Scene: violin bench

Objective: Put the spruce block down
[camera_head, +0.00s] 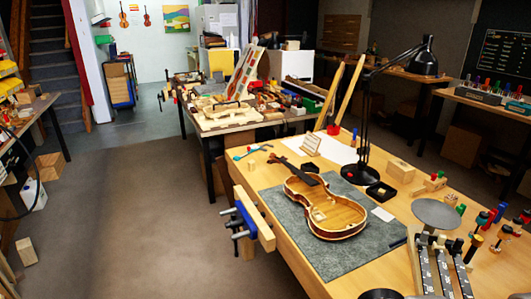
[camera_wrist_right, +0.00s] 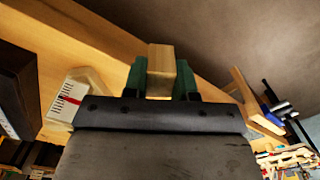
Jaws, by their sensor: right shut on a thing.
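In the right wrist view, a pale wooden block (camera_wrist_right: 161,62), which I take to be the spruce block, sits between the two green fingers of my right gripper (camera_wrist_right: 161,78). The fingers are shut on its sides, and its end sticks out past the fingertips. The bench top (camera_wrist_right: 100,38) shows behind it; I cannot tell whether the block touches the bench. Neither gripper shows in the head view, and my left gripper is in neither view.
In the head view, an open violin body (camera_head: 333,217) lies on a grey mat (camera_head: 345,258). A black lamp (camera_head: 360,172), a wooden block (camera_head: 400,170) and a grey disc (camera_head: 437,213) stand to its right. A blue vise (camera_head: 245,218) juts from the bench's left edge.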

